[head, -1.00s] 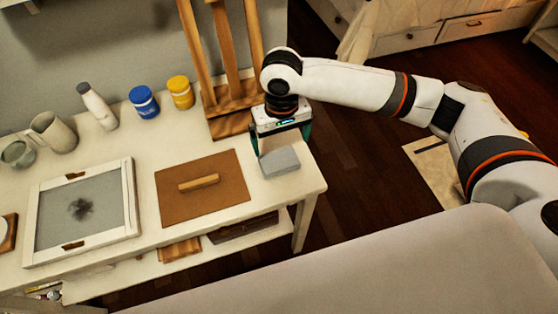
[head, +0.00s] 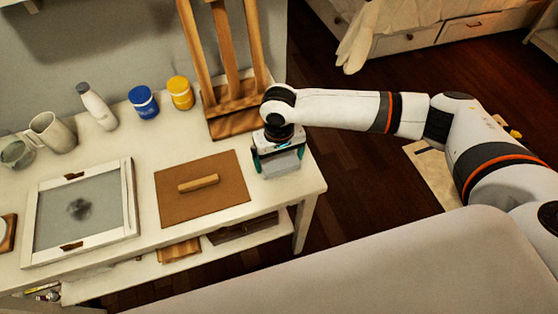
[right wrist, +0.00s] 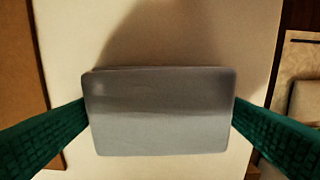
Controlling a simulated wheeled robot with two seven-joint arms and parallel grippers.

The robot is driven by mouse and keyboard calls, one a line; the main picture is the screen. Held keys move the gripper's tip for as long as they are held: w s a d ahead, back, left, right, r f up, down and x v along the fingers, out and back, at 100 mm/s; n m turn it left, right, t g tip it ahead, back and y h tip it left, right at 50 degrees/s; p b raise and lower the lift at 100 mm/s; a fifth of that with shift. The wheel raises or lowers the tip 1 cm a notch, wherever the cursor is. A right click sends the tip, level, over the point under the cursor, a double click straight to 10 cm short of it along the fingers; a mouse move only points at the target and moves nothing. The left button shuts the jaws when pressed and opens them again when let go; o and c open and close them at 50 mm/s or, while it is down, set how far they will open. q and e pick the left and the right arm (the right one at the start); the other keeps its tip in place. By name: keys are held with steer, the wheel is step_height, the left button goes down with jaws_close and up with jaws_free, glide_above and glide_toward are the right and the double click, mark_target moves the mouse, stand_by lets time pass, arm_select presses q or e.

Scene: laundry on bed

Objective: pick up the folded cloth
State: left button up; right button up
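The folded cloth (head: 279,164) is a small grey block near the right end of the white table. My right gripper (head: 279,155) is above it, pointing down, with one green finger at each side. In the right wrist view the folded cloth (right wrist: 160,115) fills the space between the two green fingers (right wrist: 160,118), and both fingertips meet its side edges. The gripper looks shut on it. I cannot tell whether the cloth is clear of the tabletop. My left gripper is not in view.
A brown board (head: 175,205) with a wooden block (head: 198,183) lies left of the cloth. A wooden easel (head: 234,120) stands behind. A framed screen (head: 110,215), blue jar (head: 143,103), yellow jar (head: 180,93), bottle (head: 96,106) and pitcher (head: 50,132) are further left.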

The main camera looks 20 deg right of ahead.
mark_target(279, 160)
steer(key=c, duration=0.5)
steer(key=shift+r, duration=0.1)
step_height(279, 160, up, 10)
steer(key=shift+f+p, duration=0.1)
steer(key=shift+p, duration=0.25)
steer(key=shift+o, duration=0.9)
steer(key=shift+c, duration=0.6)
